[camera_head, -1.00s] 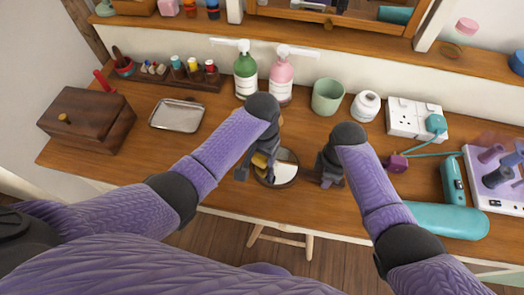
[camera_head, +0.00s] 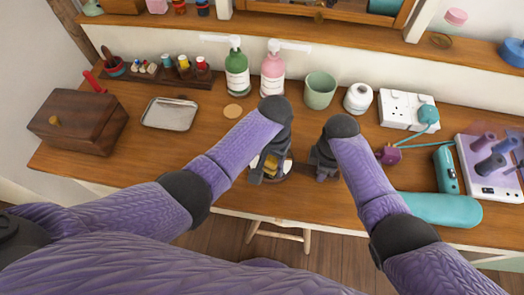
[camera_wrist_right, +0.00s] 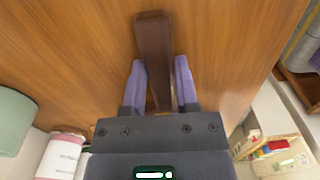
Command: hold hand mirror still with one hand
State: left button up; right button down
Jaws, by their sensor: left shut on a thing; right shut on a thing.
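The hand mirror shows its dark brown handle (camera_wrist_right: 154,45) in the right wrist view. My right gripper (camera_wrist_right: 160,72) is shut on this handle, with a finger on either side, just above the wooden table. In the head view my right gripper (camera_head: 322,168) stands right of the round mirror head (camera_head: 287,167), mostly hidden behind my left gripper. My left gripper (camera_head: 268,168) is over the mirror head and is shut on a small yellowish thing (camera_head: 271,162). That thing is partly hidden by the fingers, and I cannot tell whether it touches the glass.
A tan disc (camera_head: 233,111), a metal tray (camera_head: 170,113) and a wooden box (camera_head: 80,120) lie to the left. Green (camera_head: 236,72) and pink (camera_head: 273,75) bottles, a green cup (camera_head: 320,90) and a white jar (camera_head: 358,98) stand behind. A teal hair dryer (camera_head: 440,208) lies right.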

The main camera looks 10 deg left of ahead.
aim_at(258, 159)
pick_arm(q)
jog(key=shift+f, duration=0.15)
jog(key=a, duration=0.3)
jog(key=shift+a+f, duration=0.15)
jog(key=shift+s+a, duration=0.1)
jog(key=shift+a, duration=0.2)
jog(key=shift+c, duration=0.5)
jog(key=shift+w, duration=0.3)
jog(key=shift+d, duration=2)
jog(key=shift+w+a, duration=0.1)
jog(key=shift+a, duration=1.95)
jog(key=shift+r, duration=3.2)
